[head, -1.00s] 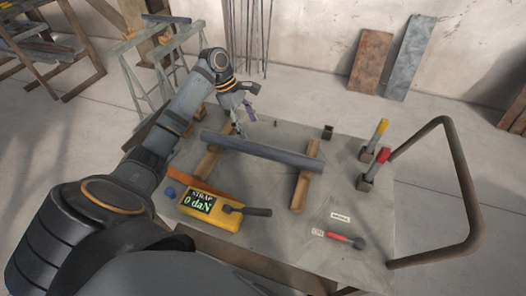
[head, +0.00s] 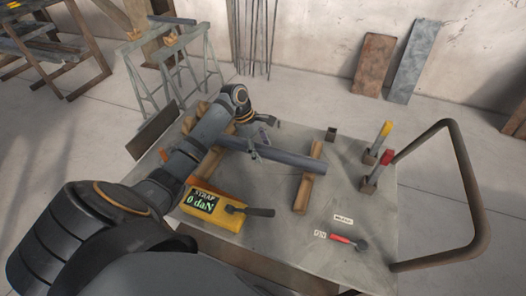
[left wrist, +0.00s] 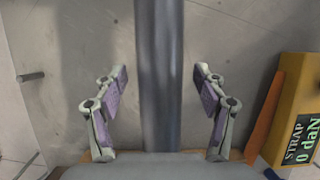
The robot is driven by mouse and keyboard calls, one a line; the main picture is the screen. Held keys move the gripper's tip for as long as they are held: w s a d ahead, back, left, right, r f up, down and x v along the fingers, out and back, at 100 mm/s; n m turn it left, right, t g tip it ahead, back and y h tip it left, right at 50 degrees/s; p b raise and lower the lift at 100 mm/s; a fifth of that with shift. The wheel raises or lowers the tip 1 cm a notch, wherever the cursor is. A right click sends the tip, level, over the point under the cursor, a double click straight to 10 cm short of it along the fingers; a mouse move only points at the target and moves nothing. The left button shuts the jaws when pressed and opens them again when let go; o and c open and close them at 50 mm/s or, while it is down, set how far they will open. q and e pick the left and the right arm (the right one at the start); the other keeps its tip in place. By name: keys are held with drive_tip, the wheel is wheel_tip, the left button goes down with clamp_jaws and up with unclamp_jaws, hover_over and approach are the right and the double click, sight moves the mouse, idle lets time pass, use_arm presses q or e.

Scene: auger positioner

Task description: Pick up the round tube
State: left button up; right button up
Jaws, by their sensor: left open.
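The round tube (head: 285,157) is a long grey pipe. It lies across two wooden blocks on the cart top. My left gripper (head: 260,143) is above the tube, left of the tube's middle. In the left wrist view the tube (left wrist: 159,70) runs up the picture between the two open fingers of the left gripper (left wrist: 160,92). There is a clear gap on each side, and the fingers do not touch it. The tube's left end is partly hidden behind my left arm in the head view. My right gripper is not in view.
A yellow strap gauge (head: 207,204) reading 0 daN sits in front of the tube. Wooden blocks (head: 309,180) support the tube. A red-handled tool (head: 345,240) lies front right. Yellow- and red-topped posts stand at right, near the cart's handle (head: 468,190).

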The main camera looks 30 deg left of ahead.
sight(264, 146)
use_arm(q)
clamp_jaws()
drive_tip(key=shift+r, duration=0.15)
idle(0.5)
drive_tip(key=shift+w+r, duration=0.1)
drive_tip(key=shift+r, duration=1.45)
drive_tip(key=s+d+r+p, duration=0.2)
drive_tip(key=s+r+p, duration=0.1)
drive_tip(key=s+r, duration=0.2)
drive_tip(key=s+d+r+p, duration=0.2)
drive_tip(key=s+r+p, duration=0.2)
drive_tip(key=s, duration=0.4)
drive_tip(key=shift+s+d+r, duration=0.2)
drive_tip(key=shift+d+r, duration=0.1)
drive_tip(key=shift+r, duration=0.1)
